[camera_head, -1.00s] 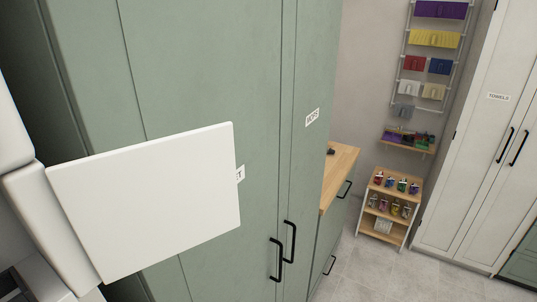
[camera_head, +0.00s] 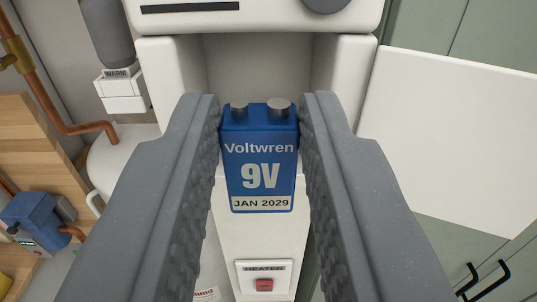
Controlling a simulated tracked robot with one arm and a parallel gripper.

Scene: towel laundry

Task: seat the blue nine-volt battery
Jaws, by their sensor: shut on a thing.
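The blue nine-volt battery (camera_head: 260,160) is upright in the middle of the view, its two metal terminals at the top. Its label reads Voltwren, 9V, JAN 2029. My gripper (camera_head: 260,150) is shut on it, one grey ridged finger on each side. Behind it is a white housing (camera_head: 165,85) with an open recess (camera_head: 258,70). The battery's top overlaps the recess in the picture; I cannot tell how far apart they are. The inside bottom of the recess is hidden behind the battery.
A white panel (camera_head: 450,140) stands open at the right of the housing. Below is a heater switch (camera_head: 264,281) with a red button. Copper pipes (camera_head: 60,110), a blue device (camera_head: 35,225) and a WARM-labelled white box (camera_head: 122,90) are at the left. Green cabinet doors (camera_head: 450,250) are behind right.

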